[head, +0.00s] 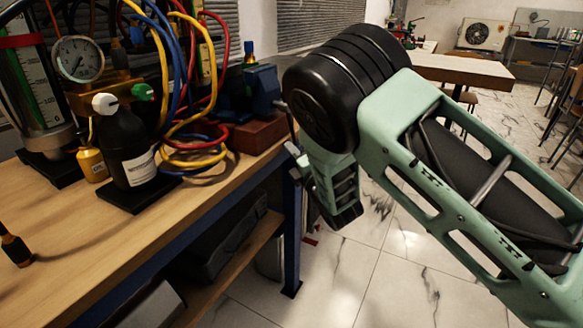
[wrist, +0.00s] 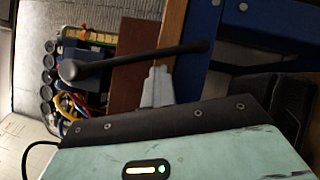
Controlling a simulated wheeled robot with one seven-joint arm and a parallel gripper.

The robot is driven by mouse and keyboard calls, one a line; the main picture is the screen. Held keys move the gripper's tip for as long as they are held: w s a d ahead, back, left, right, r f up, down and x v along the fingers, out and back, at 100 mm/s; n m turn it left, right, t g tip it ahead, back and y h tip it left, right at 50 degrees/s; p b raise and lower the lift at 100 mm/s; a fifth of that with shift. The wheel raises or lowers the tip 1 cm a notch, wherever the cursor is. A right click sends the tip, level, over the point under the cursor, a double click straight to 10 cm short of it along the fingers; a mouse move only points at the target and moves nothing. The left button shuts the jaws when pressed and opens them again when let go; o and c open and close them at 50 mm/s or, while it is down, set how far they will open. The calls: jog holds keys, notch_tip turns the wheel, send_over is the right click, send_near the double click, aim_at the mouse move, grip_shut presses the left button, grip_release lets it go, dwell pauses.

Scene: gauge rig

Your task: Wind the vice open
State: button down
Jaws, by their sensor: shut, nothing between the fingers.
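The blue vice (head: 258,88) stands on a red-brown block at the far right corner of the workbench. Its dark bar handle (wrist: 140,60) crosses the wrist view, with a round knob at its left end. In the head view the handle is mostly hidden behind my arm. My gripper (wrist: 157,85) shows grey fingertips pressed together, with nothing between them. The fingertips lie just below the middle of the bar in the wrist view; I cannot tell whether they touch it. In the head view my gripper (head: 296,156) is beside the bench corner, right of the vice.
The red-brown block (head: 258,136) sits at the edge of the workbench (head: 60,240). Red, yellow and blue hoses (head: 190,145), a black bottle (head: 125,150) and a gauge (head: 78,59) crowd the bench left of the vice. A blue leg (head: 291,235) stands below.

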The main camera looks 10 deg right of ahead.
jog(key=shift+n+t+y, duration=0.3)
jog(key=shift+n+t, duration=0.1)
jog(key=shift+n, duration=0.5)
jog(key=shift+w+d+r+b, duration=0.3)
jog(key=shift+w+d+b, duration=0.15)
jog(key=shift+w+d, duration=0.35)
jog(key=shift+w+d+r+b, duration=0.25)
jog(key=shift+w+d+b, duration=0.15)
jog(key=shift+w+d, duration=0.35)
